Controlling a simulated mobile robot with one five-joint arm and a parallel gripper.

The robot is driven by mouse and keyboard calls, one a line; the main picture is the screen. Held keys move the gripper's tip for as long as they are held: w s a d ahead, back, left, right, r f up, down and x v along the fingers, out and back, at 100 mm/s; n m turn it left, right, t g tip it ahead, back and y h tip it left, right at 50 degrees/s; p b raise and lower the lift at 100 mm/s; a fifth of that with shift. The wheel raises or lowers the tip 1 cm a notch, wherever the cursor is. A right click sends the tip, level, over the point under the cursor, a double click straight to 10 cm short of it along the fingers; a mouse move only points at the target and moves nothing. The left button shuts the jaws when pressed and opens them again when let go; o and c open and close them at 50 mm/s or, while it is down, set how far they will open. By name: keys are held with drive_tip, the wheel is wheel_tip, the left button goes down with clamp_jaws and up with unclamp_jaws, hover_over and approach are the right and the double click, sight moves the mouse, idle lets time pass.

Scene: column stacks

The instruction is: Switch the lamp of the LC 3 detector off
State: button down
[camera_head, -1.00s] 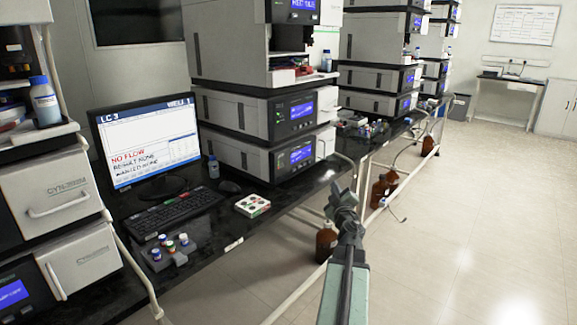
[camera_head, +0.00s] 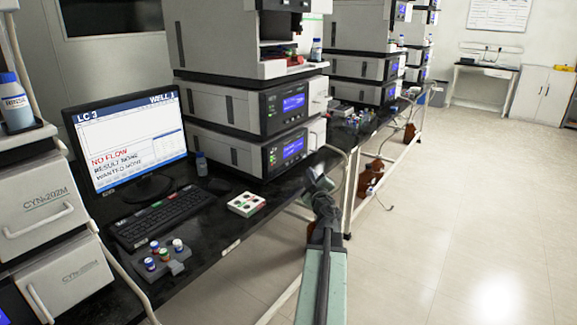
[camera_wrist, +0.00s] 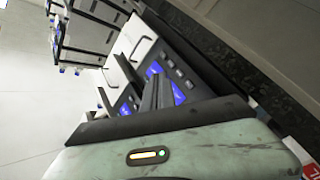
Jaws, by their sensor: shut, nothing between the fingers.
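A monitor (camera_head: 128,140) labelled LC 3 stands at the left of the bench and reads "NO FLOW". Right of it is a stack of grey modules. The upper black-fronted module (camera_head: 285,105) and the lower one (camera_head: 284,150) each have a lit blue display. I cannot tell which is the detector, and no lamp switch can be made out. My gripper (camera_head: 318,180) is shut and empty, in front of the bench edge, right of and below the lower module in the picture. In the wrist view, my gripper (camera_wrist: 157,92) points at tilted modules with blue displays (camera_wrist: 179,92).
A white pipe (camera_head: 342,175) curves down beside the stack. Brown bottles (camera_head: 370,178) stand below the bench. The floor (camera_head: 450,210) at right is open.

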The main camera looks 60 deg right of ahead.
drive_tip(key=shift+w, duration=3.3)
drive_tip(key=shift+w, duration=0.15)
drive_tip(key=shift+w, duration=0.25)
drive_tip(key=shift+w, duration=0.45)
drive_tip(key=shift+s, duration=0.85)
drive_tip(key=shift+s, duration=2.5)
